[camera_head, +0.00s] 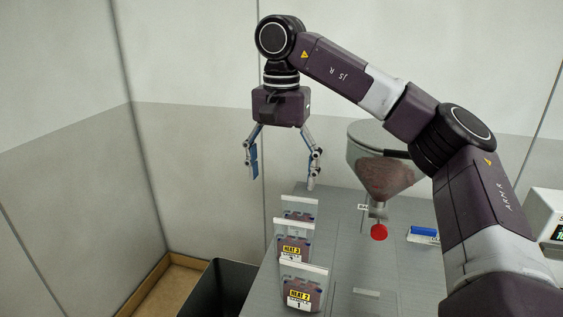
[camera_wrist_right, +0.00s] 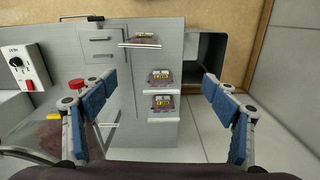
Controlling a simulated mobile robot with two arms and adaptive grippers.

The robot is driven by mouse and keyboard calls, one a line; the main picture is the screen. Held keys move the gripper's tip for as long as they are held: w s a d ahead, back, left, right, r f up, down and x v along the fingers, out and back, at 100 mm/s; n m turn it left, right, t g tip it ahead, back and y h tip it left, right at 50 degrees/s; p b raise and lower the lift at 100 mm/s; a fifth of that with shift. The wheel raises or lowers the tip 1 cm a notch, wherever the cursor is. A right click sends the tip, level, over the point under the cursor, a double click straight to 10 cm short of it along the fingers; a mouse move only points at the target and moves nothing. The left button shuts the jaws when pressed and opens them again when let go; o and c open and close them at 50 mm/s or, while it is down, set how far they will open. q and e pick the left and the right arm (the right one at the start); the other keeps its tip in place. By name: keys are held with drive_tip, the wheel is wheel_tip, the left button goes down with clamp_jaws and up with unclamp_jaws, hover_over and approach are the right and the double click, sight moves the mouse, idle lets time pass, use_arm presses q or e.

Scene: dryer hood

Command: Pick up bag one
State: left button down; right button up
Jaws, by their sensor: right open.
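Three clear bags with dark contents stand in a row on the grey counter (camera_head: 345,250). The front bag (camera_head: 302,290) has a yellow label that reads HEAT 2, with a large figure that looks like 1 below. The middle bag (camera_head: 293,250) reads HEAT 3; its small figure is unclear. The back bag (camera_head: 298,212) is partly hidden and its label is not readable. My right gripper (camera_head: 283,160) is open and empty, pointing down, above and behind the bags. In the right wrist view all three bags lie between its spread fingers (camera_wrist_right: 160,105), apart from them. My left gripper is out of view.
A clear hopper (camera_head: 365,160) with brown contents and a red knob (camera_head: 379,232) stands right of the bags. A black bin (camera_head: 215,290) is left of the counter. A white device (camera_head: 543,215) and a blue-and-white item (camera_head: 423,235) are at right.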

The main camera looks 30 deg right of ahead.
drive_tip(key=shift+o, duration=0.3)
wheel_tip(320, 180, up, 2)
drive_tip(key=shift+r, duration=0.2)
drive_tip(key=shift+o, duration=1.3)
drive_tip(key=shift+f, duration=0.2)
drive_tip(key=shift+o, duration=1.2)
wheel_tip(320, 180, down, 15)
drive_tip(key=s+b, duration=0.1)
drive_tip(key=b, duration=0.6)
drive_tip(key=shift+s+d+f, duration=0.15)
drive_tip(key=shift+s+d, duration=0.25)
drive_tip(key=b, duration=0.4)
hover_over(302, 281)
drive_tip(key=w, duration=0.1)
drive_tip(key=f, duration=0.8)
drive_tip(key=shift+w+d+f, duration=0.15)
drive_tip(key=shift+d+f, duration=0.1)
drive_tip(key=shift+f, duration=0.1)
drive_tip(key=f, duration=0.2)
drive_tip(key=f+p, duration=0.1)
drive_tip(key=f, duration=0.2)
drive_tip(key=f+p, duration=0.1)
drive_tip(key=f, duration=0.1)
drive_tip(key=shift+s+d+f, duration=0.15)
drive_tip(key=shift+s, duration=0.2)
drive_tip(key=shift+w+f, duration=0.1)
drive_tip(key=shift+f, duration=0.15)
